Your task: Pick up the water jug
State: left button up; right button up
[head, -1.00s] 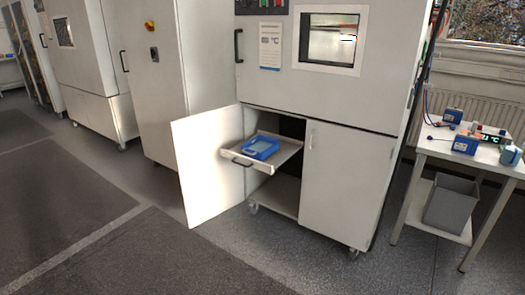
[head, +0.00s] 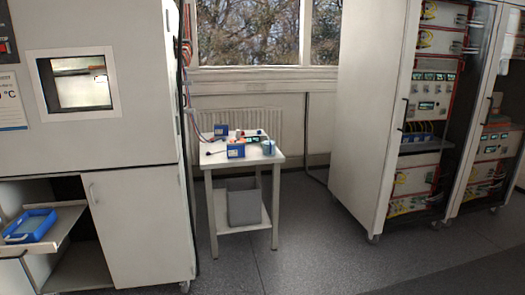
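A small teal-blue container (head: 268,147) stands at the right front corner of the white side table (head: 225,157). It may be the water jug, but it is too small to tell for sure. No other jug shows clearly. Neither of my grippers is in view.
Blue battery-like boxes (head: 236,151) and a device with a lit display stand on the table. A grey bin (head: 244,207) is on its lower shelf. A chamber cabinet (head: 140,225) with a pulled-out tray holding a blue tub (head: 30,226) is left. Racks (head: 375,110) stand right. Floor in front is clear.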

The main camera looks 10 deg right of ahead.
aim_at(268, 142)
jog(key=i+l+u, duration=0.5)
jog(key=i+l, duration=0.95)
